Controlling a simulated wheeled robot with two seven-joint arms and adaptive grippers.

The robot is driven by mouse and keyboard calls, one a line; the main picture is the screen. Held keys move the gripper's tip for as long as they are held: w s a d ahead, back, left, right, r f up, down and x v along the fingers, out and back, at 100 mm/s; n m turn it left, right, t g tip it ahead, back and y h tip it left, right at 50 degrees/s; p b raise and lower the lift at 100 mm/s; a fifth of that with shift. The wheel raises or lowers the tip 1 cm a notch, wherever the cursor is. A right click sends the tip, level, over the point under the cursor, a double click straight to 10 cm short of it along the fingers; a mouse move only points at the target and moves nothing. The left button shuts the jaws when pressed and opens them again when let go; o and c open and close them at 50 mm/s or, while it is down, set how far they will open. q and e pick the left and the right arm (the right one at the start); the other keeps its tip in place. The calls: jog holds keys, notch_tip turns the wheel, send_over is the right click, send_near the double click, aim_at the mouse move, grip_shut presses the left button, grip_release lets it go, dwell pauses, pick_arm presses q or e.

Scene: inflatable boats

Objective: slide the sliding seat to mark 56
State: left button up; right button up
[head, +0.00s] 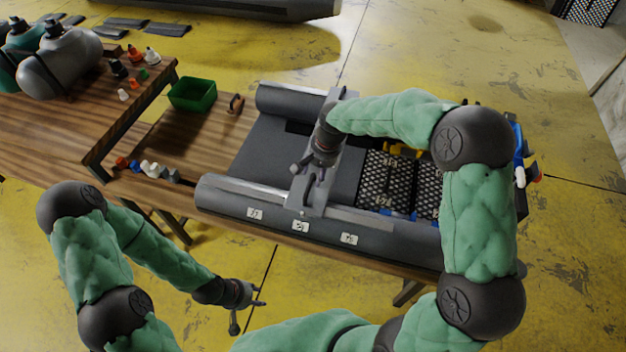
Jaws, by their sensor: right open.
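The sliding seat (314,205) is a grey plank lying across the two side tubes of a small grey inflatable boat (215,195). Small white number plates sit along the near tube: a left one (255,213), a middle one (300,226) and a right one (349,239). Their digits are too small to read surely. The seat's near end is just above the middle plate. My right gripper (308,180) is open over the seat's near half, and its wrist hides part of the seat. Contact cannot be told. My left gripper (248,309) is open and empty, low in front of the table.
The boat rests on a wooden table (190,135). A green bin (193,94), small coloured fittings (150,168) and more fittings (133,70) lie to the left. Black patterned crates (385,180) fill the boat's right part. My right arm covers its right end.

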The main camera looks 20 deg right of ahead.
jog(key=shift+s+d+r, duration=0.15)
jog(key=shift+d+r, duration=0.05)
jog(key=shift+r, duration=0.9)
jog(key=shift+s+d+r, duration=0.1)
jog(key=shift+d+r, duration=0.05)
jog(key=shift+r, duration=0.9)
